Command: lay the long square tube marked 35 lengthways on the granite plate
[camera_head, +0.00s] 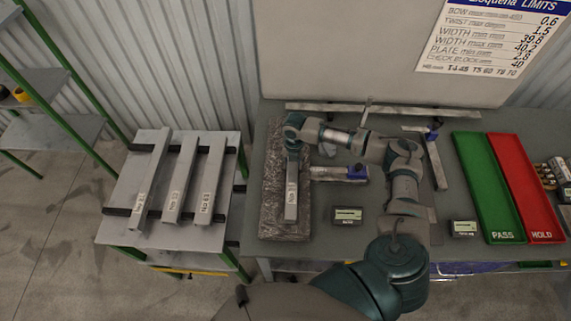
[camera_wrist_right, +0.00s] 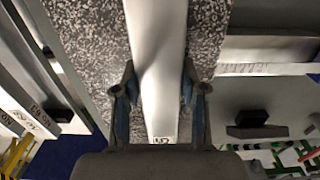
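A long grey square tube (camera_head: 291,200) lies lengthways on the speckled granite plate (camera_head: 272,215). Its label is too small to read surely in the head view. In the wrist view the tube (camera_wrist_right: 160,60) runs up the middle over the granite (camera_wrist_right: 98,45), with a partly hidden mark near its lower end. My right gripper (camera_head: 293,150) is over the upper part of the tube. In the wrist view its two fingers (camera_wrist_right: 160,88) stand one on each side of the tube, with gaps showing. My left gripper is not in view.
Three marked tubes (camera_head: 180,178) lie on a side table (camera_head: 163,234) at left. Right of the plate are a blue-and-grey measuring tool (camera_head: 357,173), a small display (camera_head: 348,215), a green PASS tray (camera_head: 484,180) and a red HOLD tray (camera_head: 522,180). A long bar (camera_head: 330,109) lies at the back.

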